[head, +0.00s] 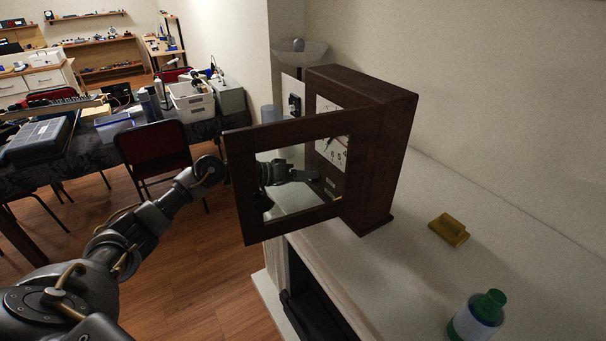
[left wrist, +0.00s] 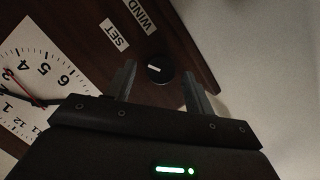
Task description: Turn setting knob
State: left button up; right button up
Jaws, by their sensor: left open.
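A dark wooden clock (head: 385,150) stands on a white shelf, with its glass-paned door (head: 243,195) swung open. Its white dial (head: 333,150) shows in part behind the door frame. In the left wrist view, the round black setting knob (left wrist: 158,70) has a short white mark and sits on the wooden panel near the SET label (left wrist: 115,34) and the WIND label (left wrist: 142,14). My left gripper (left wrist: 158,80) is open, with one finger on either side of the knob; contact cannot be told. In the head view, my left gripper (head: 312,176) shows through the door's glass. My right gripper is out of view.
The open door stands between the head camera and my left gripper. On the shelf (head: 440,185) are a yellow block (head: 449,230) and a green-capped bottle (head: 477,316). A red chair (head: 153,150) and a cluttered table are at the left.

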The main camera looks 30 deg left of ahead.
pick_arm(q)
jog(key=shift+w+d+f, duration=0.1)
jog(key=shift+w+d, duration=0.05)
jog(key=shift+c, duration=0.2)
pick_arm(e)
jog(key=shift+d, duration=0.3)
